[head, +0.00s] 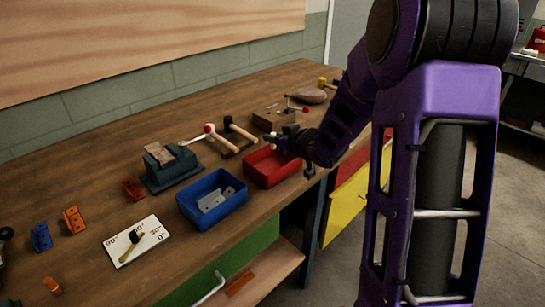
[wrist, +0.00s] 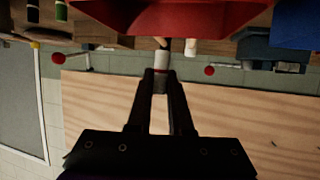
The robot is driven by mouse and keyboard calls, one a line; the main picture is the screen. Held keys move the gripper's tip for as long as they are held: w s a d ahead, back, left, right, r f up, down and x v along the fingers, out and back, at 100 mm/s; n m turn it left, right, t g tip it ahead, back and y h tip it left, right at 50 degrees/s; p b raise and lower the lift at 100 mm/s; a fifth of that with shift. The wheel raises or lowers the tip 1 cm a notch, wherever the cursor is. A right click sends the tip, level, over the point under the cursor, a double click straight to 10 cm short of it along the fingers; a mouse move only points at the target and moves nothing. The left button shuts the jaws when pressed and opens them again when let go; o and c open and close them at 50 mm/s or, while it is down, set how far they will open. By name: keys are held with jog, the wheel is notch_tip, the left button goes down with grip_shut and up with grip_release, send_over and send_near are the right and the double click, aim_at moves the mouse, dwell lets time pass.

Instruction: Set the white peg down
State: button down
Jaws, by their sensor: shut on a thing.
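The red bin (wrist: 190,18) fills the top of the wrist view, close to the peg's end. In the head view my gripper (head: 277,142) is at the far edge of the red bin (head: 264,178). The peg is too small and dark there to make out clearly. I cannot tell whether it touches anything.
The blue bin (head: 190,212) with grey plates stands left of the red bin. Behind are a vise (head: 172,176), mallets (head: 222,140) and a wooden block (head: 270,120). A white angle board (head: 120,246) lies at front left. Bare bench top (head: 80,190) shows at left.

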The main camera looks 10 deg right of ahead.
jog(key=shift+f+b, duration=0.5)
jog(key=shift+f, duration=1.7)
jog(key=shift+f+b, duration=0.55)
jog(key=shift+f, duration=0.15)
jog(key=c, duration=0.8)
grip_release()
jog(key=shift+r, duration=0.2)
jog(key=shift+r+p, duration=0.35)
jog(key=shift+p, duration=0.15)
jog(key=shift+p+v, duration=1)
jog(key=shift+v, duration=5.05)
jog(key=shift+r, duration=0.1)
